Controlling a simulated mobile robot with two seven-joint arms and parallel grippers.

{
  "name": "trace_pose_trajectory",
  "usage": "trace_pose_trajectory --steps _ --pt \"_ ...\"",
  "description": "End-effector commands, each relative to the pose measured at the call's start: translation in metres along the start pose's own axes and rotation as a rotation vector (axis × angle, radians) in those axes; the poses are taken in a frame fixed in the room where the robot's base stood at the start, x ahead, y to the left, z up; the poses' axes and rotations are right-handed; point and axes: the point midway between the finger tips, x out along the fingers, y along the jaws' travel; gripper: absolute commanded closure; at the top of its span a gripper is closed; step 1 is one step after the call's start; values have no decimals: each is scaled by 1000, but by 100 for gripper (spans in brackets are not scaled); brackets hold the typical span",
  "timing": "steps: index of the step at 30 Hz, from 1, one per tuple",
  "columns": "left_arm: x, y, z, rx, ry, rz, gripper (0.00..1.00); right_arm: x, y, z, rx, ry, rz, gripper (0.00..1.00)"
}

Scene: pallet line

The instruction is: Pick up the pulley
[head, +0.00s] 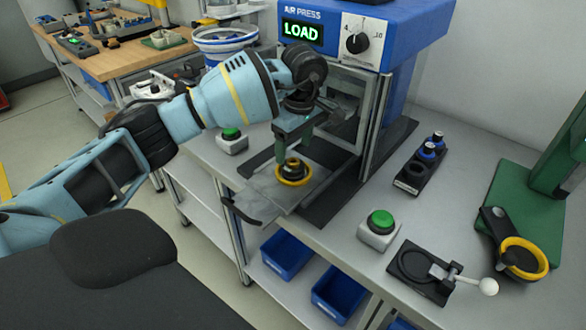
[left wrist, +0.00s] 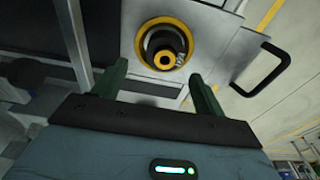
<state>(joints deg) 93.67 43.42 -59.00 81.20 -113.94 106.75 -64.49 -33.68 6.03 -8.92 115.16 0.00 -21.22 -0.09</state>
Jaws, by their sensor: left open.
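The pulley (head: 294,180), a yellow-rimmed disc with a dark hub and a brass-coloured centre, sits on the grey pull-out plate (head: 262,196) of the air press. My left gripper (head: 294,150) is above it, pointing down, its green fingers apart with nothing between them. In the left wrist view the pulley (left wrist: 166,47) shows just beyond the open fingers (left wrist: 160,78), apart from them. My right gripper is in neither view.
The blue air press (head: 365,30) reads LOAD and stands behind the plate. Green buttons (head: 380,222), a black holder with blue-topped parts (head: 420,168), a clamp fixture (head: 425,270) and a green stand with another yellow ring (head: 522,258) occupy the bench. Blue bins (head: 287,253) sit below.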

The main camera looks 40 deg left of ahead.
Motion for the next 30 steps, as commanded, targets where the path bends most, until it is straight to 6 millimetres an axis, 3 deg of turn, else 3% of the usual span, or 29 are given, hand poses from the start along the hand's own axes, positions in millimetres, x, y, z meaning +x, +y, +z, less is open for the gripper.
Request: trace_pose_trajectory --steps 9,19,30 --pt "40 -6 9 0 -1 -1 28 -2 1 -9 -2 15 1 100" --pt "45 -6 9 0 0 1 30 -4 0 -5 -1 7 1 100" --pt "45 -6 9 1 0 1 78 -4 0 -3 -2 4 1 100"
